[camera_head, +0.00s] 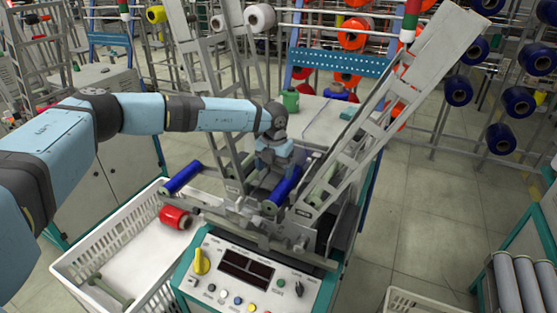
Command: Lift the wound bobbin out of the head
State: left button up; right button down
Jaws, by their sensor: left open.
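The winding head (245,205) is a grey metal frame on top of the machine. A blue wound bobbin (287,186) lies slanted in its right part, beside the long slanted grey arm. A second blue bobbin (183,177) lies at the left of the head, above the crate's far edge. My left gripper (268,172) is open and points down just left of and behind the right blue bobbin. Its fingertips are partly hidden among the head's parts, and I cannot tell whether they touch the bobbin. My right gripper is not in view.
A white crate (70,266) at lower left holds a red bobbin (175,217) and a bare greenish tube (110,290). The control panel (245,278) is in front of the head. Tall slanted grey arms (395,105) flank it. Open floor lies to the right.

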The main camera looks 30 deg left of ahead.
aim_at(275, 194)
pick_arm(q)
notch_tip(275, 194, down, 12)
dwell(0.4)
jog(key=shift+c, duration=0.4)
jog(key=c, duration=1.1)
